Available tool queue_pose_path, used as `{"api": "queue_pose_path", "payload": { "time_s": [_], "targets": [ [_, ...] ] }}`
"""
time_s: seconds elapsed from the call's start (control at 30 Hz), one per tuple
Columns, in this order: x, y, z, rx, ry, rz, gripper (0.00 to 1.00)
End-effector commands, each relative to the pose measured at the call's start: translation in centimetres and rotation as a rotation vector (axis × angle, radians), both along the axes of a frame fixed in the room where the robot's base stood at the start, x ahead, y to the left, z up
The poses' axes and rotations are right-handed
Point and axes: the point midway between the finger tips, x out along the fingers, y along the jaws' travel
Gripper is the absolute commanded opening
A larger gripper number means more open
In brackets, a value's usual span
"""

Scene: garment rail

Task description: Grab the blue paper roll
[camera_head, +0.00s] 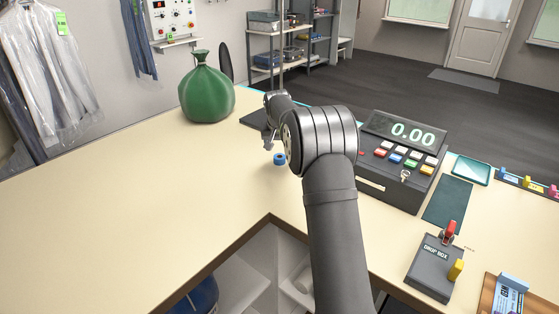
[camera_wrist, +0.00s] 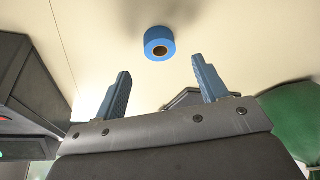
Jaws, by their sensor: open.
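The blue paper roll (camera_head: 279,159) is a small blue ring on the cream counter, just left of my arm in the head view. In the wrist view the blue paper roll (camera_wrist: 159,43) shows its round end and dark core hole, and it lies beyond the fingertips, between their lines. My gripper (camera_wrist: 164,80) is open, with its two fingers apart and nothing between them. In the head view my gripper (camera_head: 268,142) is small and partly hidden by my arm, close above and left of the roll. The roll and the fingers look apart.
A green sack (camera_head: 207,92) stands behind on the counter. A black cash register (camera_head: 398,165) stands to the right. A grey drop box (camera_head: 434,268) sits at the front right. The counter (camera_head: 130,200) left of the roll is clear, with an inner corner edge in front.

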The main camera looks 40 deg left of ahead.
Motion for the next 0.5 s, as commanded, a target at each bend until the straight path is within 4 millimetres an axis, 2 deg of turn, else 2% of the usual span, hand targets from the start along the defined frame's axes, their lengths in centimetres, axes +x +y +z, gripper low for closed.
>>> {"api": "queue_pose_path", "payload": {
  "time_s": [0.27,0.5],
  "targets": [
    [0.4,0.3,-1.7,-0.002,0.001,0.000,0.67],
    [1.2,1.0,-5.1,-0.002,0.002,0.000,0.67]
  ]
}}
